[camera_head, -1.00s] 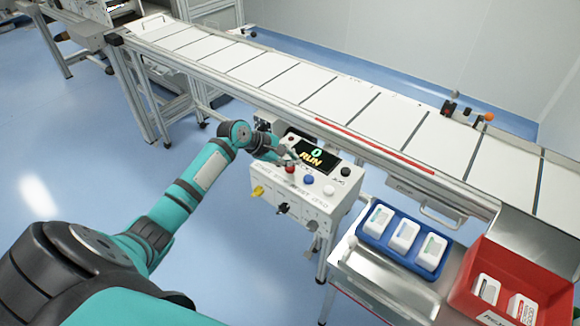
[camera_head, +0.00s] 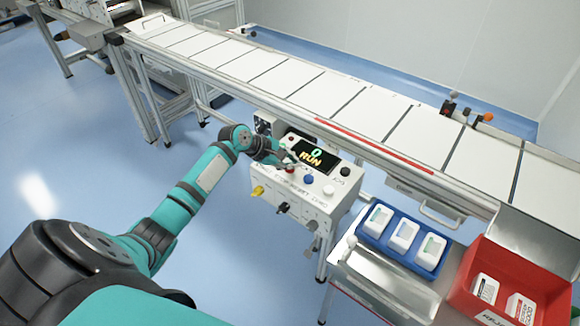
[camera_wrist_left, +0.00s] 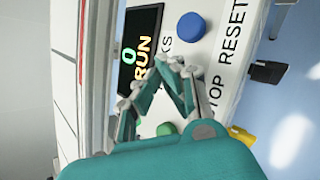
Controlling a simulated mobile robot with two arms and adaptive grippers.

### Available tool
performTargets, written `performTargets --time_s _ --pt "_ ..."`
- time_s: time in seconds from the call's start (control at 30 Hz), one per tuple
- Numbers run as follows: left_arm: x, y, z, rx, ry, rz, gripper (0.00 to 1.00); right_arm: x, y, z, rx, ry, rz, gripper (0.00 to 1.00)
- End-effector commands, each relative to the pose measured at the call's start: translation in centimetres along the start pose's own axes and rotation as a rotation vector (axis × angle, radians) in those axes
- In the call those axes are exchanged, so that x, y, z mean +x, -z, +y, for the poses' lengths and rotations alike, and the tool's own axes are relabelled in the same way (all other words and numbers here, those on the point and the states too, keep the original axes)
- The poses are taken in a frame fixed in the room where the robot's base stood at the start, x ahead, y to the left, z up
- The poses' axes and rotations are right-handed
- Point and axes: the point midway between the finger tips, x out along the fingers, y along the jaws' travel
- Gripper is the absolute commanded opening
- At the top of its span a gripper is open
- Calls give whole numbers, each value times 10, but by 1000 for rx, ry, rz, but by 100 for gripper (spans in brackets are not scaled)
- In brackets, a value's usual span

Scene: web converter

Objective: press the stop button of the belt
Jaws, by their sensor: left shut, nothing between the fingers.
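The control box (camera_head: 330,203) stands in front of the belt (camera_head: 305,83), its display (camera_head: 313,155) reading "0 RUN". The red button (camera_head: 290,170) sits on the box's top, left of a blue button (camera_head: 309,180). My left gripper (camera_head: 290,160) is shut and empty, its fingertips right at the red button; I cannot tell whether they touch it. In the left wrist view the shut fingertips (camera_wrist_left: 174,66) hide the red button, between the blue button (camera_wrist_left: 190,27) and a green button (camera_wrist_left: 167,129). "TOP RESET" lettering shows beside them. My right gripper is out of view.
A white button (camera_head: 328,190) and a black button (camera_head: 345,171) are on the box's right part. A yellow knob (camera_head: 257,191) sticks out of its front. A blue tray (camera_head: 372,247) and a red bin (camera_head: 465,291) stand at the right.

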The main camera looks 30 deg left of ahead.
Motion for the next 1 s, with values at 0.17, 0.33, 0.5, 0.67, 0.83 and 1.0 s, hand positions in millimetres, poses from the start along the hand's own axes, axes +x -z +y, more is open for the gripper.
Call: performTargets --time_s 0.17,0.33,0.5,0.67,0.83,1.0 --pt "2 1 -2 -1 0 0 0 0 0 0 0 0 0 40" --pt "3 2 -3 0 1 0 0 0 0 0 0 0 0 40" --pt "5 4 -4 0 2 1 0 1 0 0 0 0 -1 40" --pt "6 5 -5 -1 2 1 0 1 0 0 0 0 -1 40" --pt "7 6 -6 -1 2 1 0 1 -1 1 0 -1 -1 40" --pt "7 6 -6 0 2 2 0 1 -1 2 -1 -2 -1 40"
